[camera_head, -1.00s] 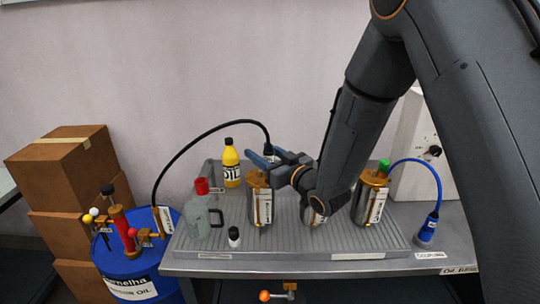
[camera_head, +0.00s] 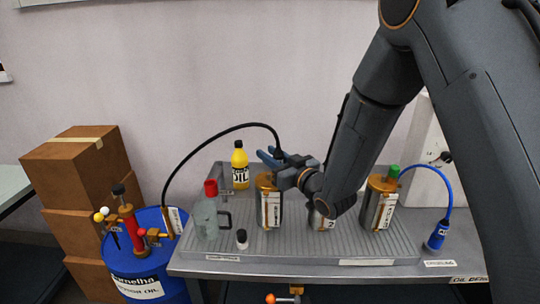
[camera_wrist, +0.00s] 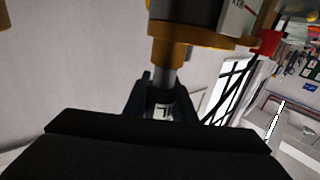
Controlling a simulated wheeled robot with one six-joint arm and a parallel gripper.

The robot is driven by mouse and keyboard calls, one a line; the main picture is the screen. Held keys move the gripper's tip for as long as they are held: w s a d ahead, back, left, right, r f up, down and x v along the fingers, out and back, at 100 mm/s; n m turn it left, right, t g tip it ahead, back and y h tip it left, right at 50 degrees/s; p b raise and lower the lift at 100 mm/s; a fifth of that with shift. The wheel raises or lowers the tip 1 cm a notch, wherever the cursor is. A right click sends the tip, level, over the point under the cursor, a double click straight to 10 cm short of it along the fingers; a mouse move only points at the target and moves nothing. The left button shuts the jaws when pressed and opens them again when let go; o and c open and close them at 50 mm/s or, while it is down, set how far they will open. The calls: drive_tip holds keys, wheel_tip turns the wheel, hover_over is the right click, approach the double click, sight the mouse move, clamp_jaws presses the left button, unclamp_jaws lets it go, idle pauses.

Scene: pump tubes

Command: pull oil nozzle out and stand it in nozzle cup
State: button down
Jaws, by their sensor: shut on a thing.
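My gripper (camera_head: 276,158) is shut on the oil nozzle, just above the left metal can (camera_head: 269,208) with a brass-coloured top. The black hose (camera_head: 205,139) arches from the blue drum to the nozzle. In the wrist view, my fingers (camera_wrist: 160,103) close around a pale labelled part of the nozzle (camera_wrist: 160,108). Its grey tube lines up with the can's brass neck (camera_wrist: 172,51) and seems to reach it; I cannot tell how deep the tip sits. I cannot make out an empty nozzle cup.
My forearm hides much of the middle can.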

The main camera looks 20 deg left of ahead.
drive_tip(key=shift+r+p, duration=0.4)
drive_tip(key=shift+r, duration=0.4)
idle(0.6)
drive_tip(key=shift+r+p, duration=0.95)
drive_tip(key=shift+r, duration=0.9)
